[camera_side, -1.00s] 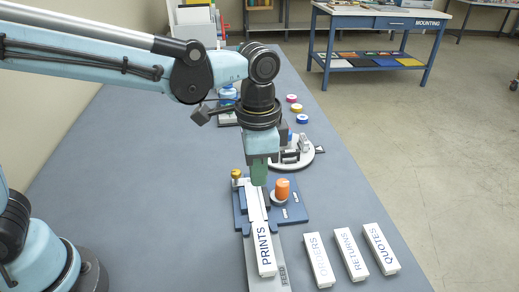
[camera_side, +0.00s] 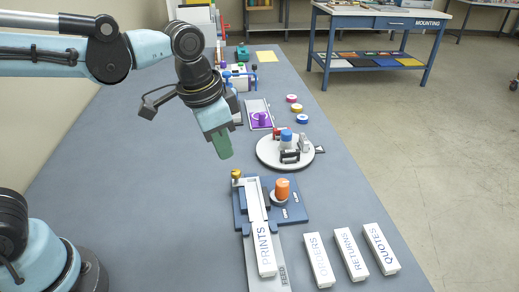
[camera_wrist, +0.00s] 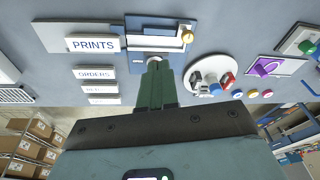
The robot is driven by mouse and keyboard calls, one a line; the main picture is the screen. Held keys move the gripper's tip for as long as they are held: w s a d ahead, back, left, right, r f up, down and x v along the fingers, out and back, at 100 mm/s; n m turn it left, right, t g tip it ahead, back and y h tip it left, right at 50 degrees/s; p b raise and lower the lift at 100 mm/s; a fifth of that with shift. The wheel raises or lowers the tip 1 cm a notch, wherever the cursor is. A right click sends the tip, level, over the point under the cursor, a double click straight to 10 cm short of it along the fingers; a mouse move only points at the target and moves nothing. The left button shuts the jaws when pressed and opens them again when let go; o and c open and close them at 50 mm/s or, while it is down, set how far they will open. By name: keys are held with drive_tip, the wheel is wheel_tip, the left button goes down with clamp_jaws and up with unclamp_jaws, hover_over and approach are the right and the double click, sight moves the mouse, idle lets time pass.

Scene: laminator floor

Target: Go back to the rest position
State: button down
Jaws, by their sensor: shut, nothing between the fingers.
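My gripper (camera_side: 225,152) is shut and empty, tilted, in the air above the grey-blue table (camera_side: 130,180). In the side view it is above and left of the blue fixture (camera_side: 294,212). The white block marked PRINTS (camera_side: 265,250) lies along the grey feed track on that fixture. An orange knob (camera_side: 282,188) and a brass knob (camera_side: 236,175) stand on the fixture. In the wrist view the green fingers (camera_wrist: 157,85) are together, with the PRINTS block (camera_wrist: 92,45) and the fixture (camera_wrist: 150,22) beyond them.
White blocks marked ORDERS (camera_side: 318,260), RETURNS (camera_side: 351,255) and QUOTES (camera_side: 380,249) lie to the right of the track. A round white turntable (camera_side: 268,150) with small parts stands behind the fixture. Coloured discs (camera_side: 297,108) lie near the right edge. The table's left middle is clear.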

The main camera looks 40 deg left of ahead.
drive_tip(key=s+a+f+n+t, duration=0.1)
drive_tip(key=s+a+n+t, duration=0.1)
drive_tip(key=a, duration=0.3)
drive_tip(key=s+a+f+n+t, duration=0.1)
drive_tip(key=s+a+n+t, duration=0.1)
drive_tip(key=a, duration=0.3)
drive_tip(key=shift+s+a+n+t+y, duration=0.25)
drive_tip(key=shift+a+n+t+y, duration=0.15)
drive_tip(key=shift+n, duration=0.5)
drive_tip(key=shift+d+f, duration=0.1)
